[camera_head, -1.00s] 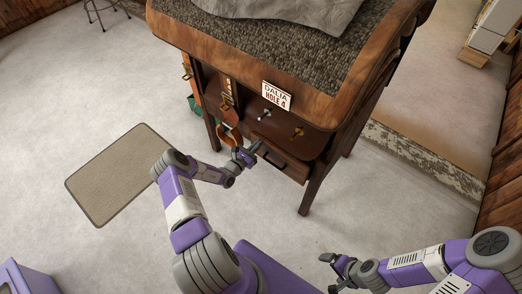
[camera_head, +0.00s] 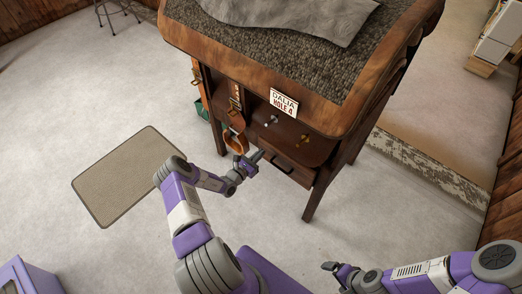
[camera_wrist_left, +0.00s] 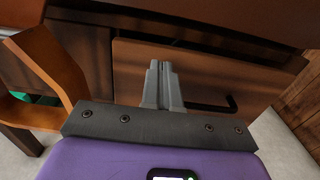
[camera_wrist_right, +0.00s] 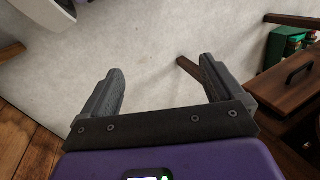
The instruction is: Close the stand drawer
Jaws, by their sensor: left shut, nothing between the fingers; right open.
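The wooden stand (camera_head: 345,118) is at the upper middle of the head view. Its drawer (camera_head: 297,176) is low on the front and has a dark bar handle. In the left wrist view the drawer front (camera_wrist_left: 235,80) fills the middle, with a dark gap above it and the handle (camera_wrist_left: 215,106) to the right of the fingers. My left gripper (camera_head: 257,158) is shut and empty, its tips at the drawer front, left of the handle; I cannot tell whether they touch. My right gripper (camera_wrist_right: 160,70) is open and empty, low in the head view, away from the stand.
A nameplate (camera_head: 284,103) and several hooks are on the stand above the drawer. A beige mat (camera_head: 130,175) lies on the floor at the left. The floor before the stand is clear.

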